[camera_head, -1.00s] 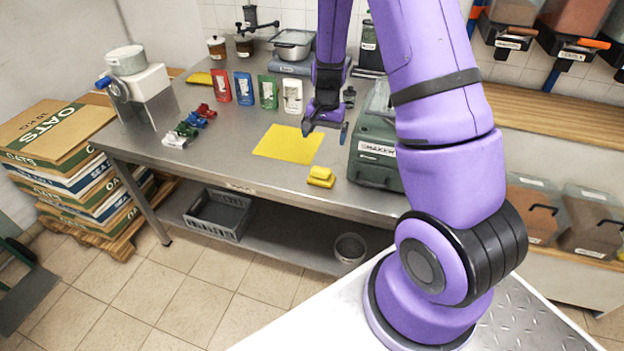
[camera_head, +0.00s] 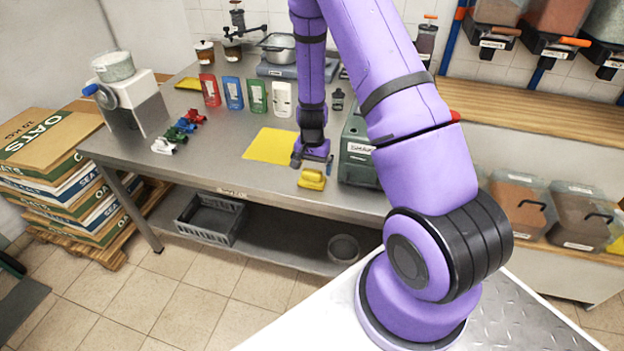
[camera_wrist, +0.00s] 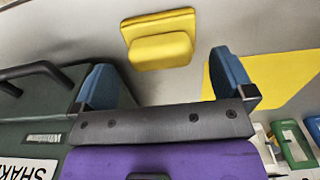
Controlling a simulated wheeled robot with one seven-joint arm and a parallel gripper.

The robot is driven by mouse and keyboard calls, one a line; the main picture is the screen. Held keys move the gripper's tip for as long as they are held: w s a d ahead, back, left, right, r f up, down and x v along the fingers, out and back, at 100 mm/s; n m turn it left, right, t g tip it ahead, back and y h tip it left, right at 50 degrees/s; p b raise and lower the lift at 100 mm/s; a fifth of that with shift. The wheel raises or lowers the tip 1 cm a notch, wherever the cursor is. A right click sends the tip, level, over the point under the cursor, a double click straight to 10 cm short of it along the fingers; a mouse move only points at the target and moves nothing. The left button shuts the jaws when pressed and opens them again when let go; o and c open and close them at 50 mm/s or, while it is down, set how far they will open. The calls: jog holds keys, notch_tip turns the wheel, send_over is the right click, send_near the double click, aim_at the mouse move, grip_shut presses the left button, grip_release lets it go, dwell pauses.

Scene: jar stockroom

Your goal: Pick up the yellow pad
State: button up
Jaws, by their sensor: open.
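The yellow pad (camera_head: 311,180), a small block with a raised grip on top, lies on the steel table near its front edge. It also shows in the wrist view (camera_wrist: 160,38), just beyond my fingertips and between their lines. My gripper (camera_head: 313,163) points down right behind the pad. In the wrist view my gripper (camera_wrist: 166,75) has its two blue fingers wide apart with nothing between them. The pad appears apart from both fingers.
A flat yellow sheet (camera_head: 268,146) lies left of my gripper. A dark green case (camera_head: 356,160) stands close on the right, and it shows beside one finger in the wrist view (camera_wrist: 40,105). Colored pouches (camera_head: 232,93) stand behind; small colored clamps (camera_head: 180,131) lie left.

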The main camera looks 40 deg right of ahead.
jog(key=shift+f, duration=1.3)
jog(key=shift+c, duration=0.5)
jog(key=c, duration=1)
jog(key=shift+r, duration=0.15)
